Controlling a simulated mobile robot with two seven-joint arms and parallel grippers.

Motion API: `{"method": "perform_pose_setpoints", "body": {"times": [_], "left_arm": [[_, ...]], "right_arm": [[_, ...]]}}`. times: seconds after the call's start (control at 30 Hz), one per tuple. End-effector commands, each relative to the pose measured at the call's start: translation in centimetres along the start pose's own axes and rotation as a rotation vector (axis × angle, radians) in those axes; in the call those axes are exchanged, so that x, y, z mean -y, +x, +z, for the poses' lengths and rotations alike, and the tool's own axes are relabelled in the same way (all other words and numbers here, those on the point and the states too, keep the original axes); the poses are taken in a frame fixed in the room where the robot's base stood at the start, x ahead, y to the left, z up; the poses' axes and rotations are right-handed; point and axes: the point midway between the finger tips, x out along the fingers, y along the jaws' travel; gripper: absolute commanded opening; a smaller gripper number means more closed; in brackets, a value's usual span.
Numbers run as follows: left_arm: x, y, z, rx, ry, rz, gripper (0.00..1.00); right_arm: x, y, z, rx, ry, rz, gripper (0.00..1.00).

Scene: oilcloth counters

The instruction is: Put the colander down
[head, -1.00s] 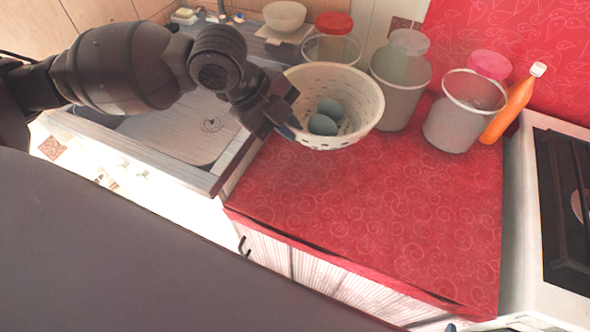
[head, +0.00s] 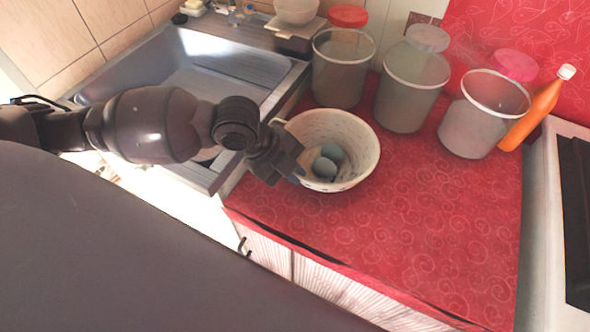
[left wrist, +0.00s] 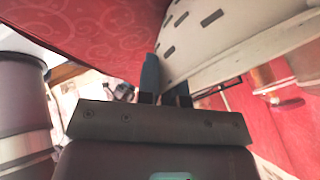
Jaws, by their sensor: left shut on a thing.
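The cream colander (head: 358,150) with slotted holes is at the left part of the red counter (head: 420,225) in the head view, with two blue-grey egg-shaped things (head: 327,163) inside it. My left gripper (head: 295,165) is shut on its left rim. In the left wrist view the colander wall (left wrist: 215,40) sits at the blue fingertips (left wrist: 160,80), and the red counter cloth shows beside it. The colander looks roughly level, low over or on the cloth; I cannot tell whether its base touches. My right gripper is not seen in the head view.
Several clear canisters, such as the middle one (head: 410,95), stand behind the colander, with an orange bottle (head: 540,108) at the right. A sink (head: 215,80) lies to the left. The counter's front and right are clear.

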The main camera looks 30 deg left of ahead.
Motion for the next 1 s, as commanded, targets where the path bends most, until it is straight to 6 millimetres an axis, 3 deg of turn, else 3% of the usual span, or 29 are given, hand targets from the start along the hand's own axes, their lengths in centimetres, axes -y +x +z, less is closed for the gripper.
{"method": "perform_pose_setpoints", "body": {"times": [0.4, 0.43, 0.6, 0.87, 1.0], "left_arm": [[-0.2, 0.5, 0.2, 0.000, 0.002, -0.003, 0.00], [-0.2, 0.5, 0.2, 0.001, 0.001, -0.002, 0.10], [-0.2, 0.5, 0.2, 0.001, 0.001, -0.002, 0.33], [-0.2, 0.4, 0.2, 0.001, 0.002, -0.002, 0.33], [0.0, -0.6, 0.2, 0.004, 0.003, -0.004, 0.33]], "right_arm": [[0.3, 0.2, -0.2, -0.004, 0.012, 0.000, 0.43], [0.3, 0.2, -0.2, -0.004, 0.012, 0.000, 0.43], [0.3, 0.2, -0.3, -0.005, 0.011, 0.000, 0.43], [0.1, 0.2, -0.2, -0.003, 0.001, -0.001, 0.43], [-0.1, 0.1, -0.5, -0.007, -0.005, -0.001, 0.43]]}}
